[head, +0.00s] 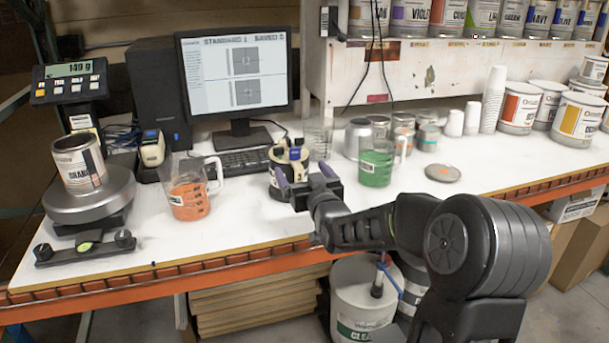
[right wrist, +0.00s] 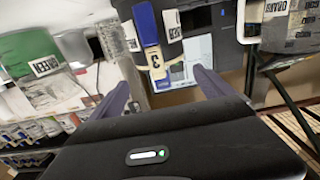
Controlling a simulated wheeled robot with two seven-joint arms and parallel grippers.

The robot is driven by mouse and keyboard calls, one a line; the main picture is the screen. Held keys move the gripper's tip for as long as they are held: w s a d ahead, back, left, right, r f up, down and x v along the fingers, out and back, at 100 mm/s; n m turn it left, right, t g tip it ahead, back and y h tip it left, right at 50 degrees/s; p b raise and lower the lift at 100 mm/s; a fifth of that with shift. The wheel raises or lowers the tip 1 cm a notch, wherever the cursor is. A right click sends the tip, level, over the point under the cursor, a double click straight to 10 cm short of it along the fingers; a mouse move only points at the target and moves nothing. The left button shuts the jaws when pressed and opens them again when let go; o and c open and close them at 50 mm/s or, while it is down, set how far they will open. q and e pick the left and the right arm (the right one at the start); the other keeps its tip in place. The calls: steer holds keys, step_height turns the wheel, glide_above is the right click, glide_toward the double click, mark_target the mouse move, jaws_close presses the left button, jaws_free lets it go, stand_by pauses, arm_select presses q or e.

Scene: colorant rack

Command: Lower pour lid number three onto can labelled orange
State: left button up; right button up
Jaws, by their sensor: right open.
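The can labelled orange (head: 80,165) stands open on the round scale at the left; its label shows partly as "ORAN". It also shows at the upper right of the right wrist view (right wrist: 284,28). Pour lid number three (head: 290,154), black and yellow with a blue handle, is at the middle of the bench. In the right wrist view its yellow "3" tag (right wrist: 155,58) shows below the blue handle. My right gripper (head: 304,174) is open, its purple fingers on either side of the lid's near side. What supports the lid is partly hidden. My left gripper is not in view.
A jug of orange liquid (head: 188,192) stands between the scale (head: 88,204) and the lid. A jug of green liquid (head: 375,165) stands just right of my gripper. The monitor (head: 236,72) and keyboard are behind.

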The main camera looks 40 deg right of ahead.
mark_target(295, 157)
steer(key=p+x, duration=0.1)
steer(key=x, duration=0.4)
steer(key=shift+w+d, duration=0.15)
steer(key=shift+w, duration=0.05)
steer(key=shift+c, duration=0.3)
jaws_close()
stand_by(0.6)
stand_by(0.6)
steer(key=shift+r, duration=0.15)
steer(key=shift+r, duration=0.35)
stand_by(0.3)
